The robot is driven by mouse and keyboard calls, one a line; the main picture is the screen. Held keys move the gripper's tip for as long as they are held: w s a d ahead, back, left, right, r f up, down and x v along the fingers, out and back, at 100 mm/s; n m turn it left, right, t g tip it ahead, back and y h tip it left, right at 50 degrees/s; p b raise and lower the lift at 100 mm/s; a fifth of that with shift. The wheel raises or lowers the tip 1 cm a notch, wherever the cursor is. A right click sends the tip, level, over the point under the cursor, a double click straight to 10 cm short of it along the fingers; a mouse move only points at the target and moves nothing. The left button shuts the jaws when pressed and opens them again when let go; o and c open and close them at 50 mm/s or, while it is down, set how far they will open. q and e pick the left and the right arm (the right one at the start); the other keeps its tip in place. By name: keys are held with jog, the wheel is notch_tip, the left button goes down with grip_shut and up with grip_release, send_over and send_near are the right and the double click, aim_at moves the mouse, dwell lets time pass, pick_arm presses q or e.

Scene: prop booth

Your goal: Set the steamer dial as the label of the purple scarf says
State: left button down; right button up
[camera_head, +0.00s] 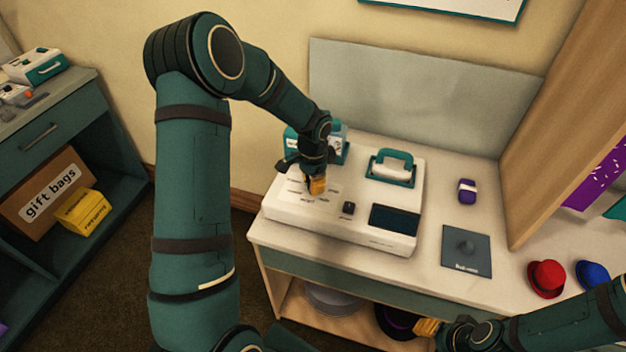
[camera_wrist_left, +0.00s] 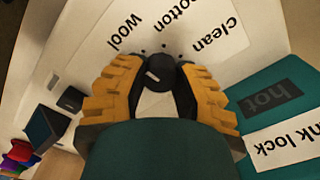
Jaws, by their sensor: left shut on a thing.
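The white steamer base (camera_head: 290,218) stands on the counter. Its black dial (camera_wrist_left: 160,73) with a pale pointer mark sits between the orange fingers of my left gripper (camera_head: 316,184), which is shut on it. In the left wrist view the words wool, cotton and clean are readable around the dial; other labels are hidden. The pale mark lies on the dial's wool-side half. A small purple bundle with a white band (camera_head: 467,192) lies on the counter; its text is too small to read. My right gripper (camera_head: 428,327) is low at the counter's front; its opening is unclear.
The steamer base carries a teal-handled iron-like head (camera_head: 391,167), a black switch (camera_head: 348,208) and a dark screen (camera_head: 395,217). A teal box (camera_wrist_left: 285,100) marked "hot" stands beside it. A grey mat (camera_head: 466,252), red hat (camera_head: 546,278) and blue hat (camera_head: 592,275) are to the right.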

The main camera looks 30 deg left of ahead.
pick_arm(q)
jog(key=shift+m, duration=0.5)
jog(key=c, duration=0.6)
grip_release()
jog(key=shift+r, duration=0.1)
notch_tip(320, 180, up, 12)
jog(key=shift+f, duration=0.1)
dwell(0.4)
